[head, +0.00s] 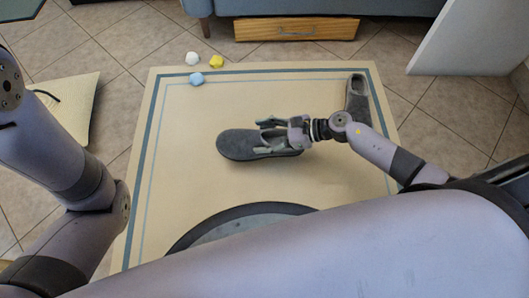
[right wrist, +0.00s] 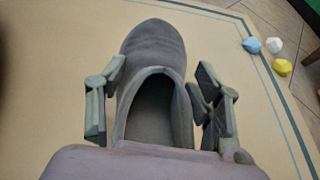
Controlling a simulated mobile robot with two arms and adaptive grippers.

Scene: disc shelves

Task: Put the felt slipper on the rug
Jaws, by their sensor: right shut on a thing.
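A grey felt slipper (head: 232,145) is over the middle of the beige rug (head: 187,140), its toe pointing left in the head view. My right gripper (head: 270,136) is shut on it near the opening. The right wrist view shows the slipper (right wrist: 155,45) between the two fingers of the gripper (right wrist: 157,82), toe pointing away. I cannot tell whether its sole touches the rug. A second grey slipper (head: 357,100) lies on the rug's far right corner. My left arm shows at the left, but its gripper is out of view.
A blue sofa with a wooden drawer (head: 295,28) stands behind. A cream cushion (head: 78,100) lies on the tiles at left. The left part of the rug is clear.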

